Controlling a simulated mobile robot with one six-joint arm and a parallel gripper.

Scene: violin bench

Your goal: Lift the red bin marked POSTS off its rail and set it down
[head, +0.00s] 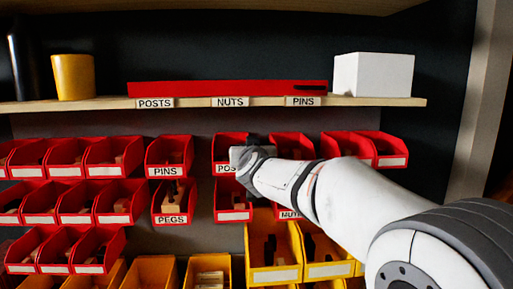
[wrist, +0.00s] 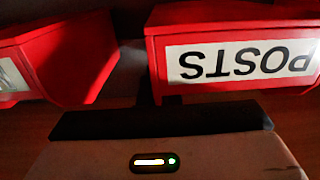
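The red bin marked POSTS (head: 228,138) hangs in the upper row of bins, its label partly covered by my gripper. In the wrist view the POSTS bin (wrist: 235,28) is at the upper right, its label upside down. My gripper (head: 242,155) is at the front of this bin, over the right part of its label.
Red bins marked PINS (head: 168,152) and PEGS (head: 172,218) hang to the left. Another red bin (head: 291,142) is close on the right, partly behind my arm. A wooden shelf (head: 210,102) runs above, bearing a yellow cup (head: 73,76) and a white box (head: 373,74). Yellow bins (head: 273,275) are below.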

